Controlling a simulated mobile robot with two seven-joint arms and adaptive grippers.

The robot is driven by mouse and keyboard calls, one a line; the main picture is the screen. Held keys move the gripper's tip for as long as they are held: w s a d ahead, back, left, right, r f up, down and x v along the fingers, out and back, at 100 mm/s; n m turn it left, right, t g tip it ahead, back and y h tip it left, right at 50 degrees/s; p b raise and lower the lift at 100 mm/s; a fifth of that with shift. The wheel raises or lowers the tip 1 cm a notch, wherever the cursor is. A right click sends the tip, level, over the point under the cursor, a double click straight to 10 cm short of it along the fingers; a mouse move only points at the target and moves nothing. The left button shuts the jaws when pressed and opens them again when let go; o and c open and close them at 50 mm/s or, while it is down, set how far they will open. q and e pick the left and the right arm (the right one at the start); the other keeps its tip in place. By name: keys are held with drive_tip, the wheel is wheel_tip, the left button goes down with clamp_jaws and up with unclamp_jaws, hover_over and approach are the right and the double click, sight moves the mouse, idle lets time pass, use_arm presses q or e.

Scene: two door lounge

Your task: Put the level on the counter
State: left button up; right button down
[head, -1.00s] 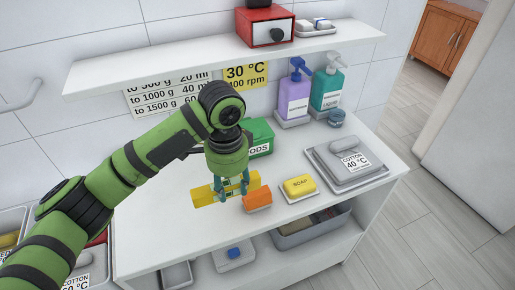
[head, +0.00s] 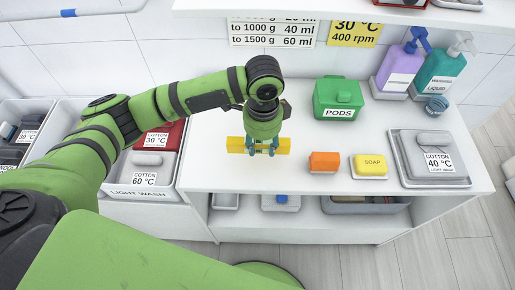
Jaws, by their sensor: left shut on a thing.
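The level, a yellow bar (head: 236,145), lies crosswise in my left gripper (head: 262,150). The gripper points down and its fingers are shut around the bar's middle, hiding that part. The bar looks level and is low over the white counter (head: 220,172); I cannot tell whether it touches the surface. My right gripper is not in view.
Right of the level are an orange block (head: 324,161), a soap bar (head: 371,165), a green pods box (head: 338,98) and a grey tray (head: 404,179). Bottles (head: 399,68) stand behind. Laundry bins (head: 143,187) are at left. The counter's left part is clear.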

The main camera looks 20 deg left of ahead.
sight(257, 153)
use_arm(q)
drive_tip(key=shift+s+a+f, duration=0.25)
drive_tip(key=shift+a, duration=0.25)
drive_tip(key=shift+a+f, duration=0.1)
drive_tip(key=shift+f, duration=0.1)
wheel_tip(257, 153, down, 3)
drive_tip(key=shift+f+p, duration=0.15)
drive_tip(key=shift+p, duration=0.35)
drive_tip(key=shift+f, duration=0.3)
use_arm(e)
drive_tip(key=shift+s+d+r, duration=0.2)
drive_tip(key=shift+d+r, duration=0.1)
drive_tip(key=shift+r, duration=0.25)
use_arm(q)
drive_tip(key=shift+f, duration=0.15)
drive_tip(key=o, duration=1.3)
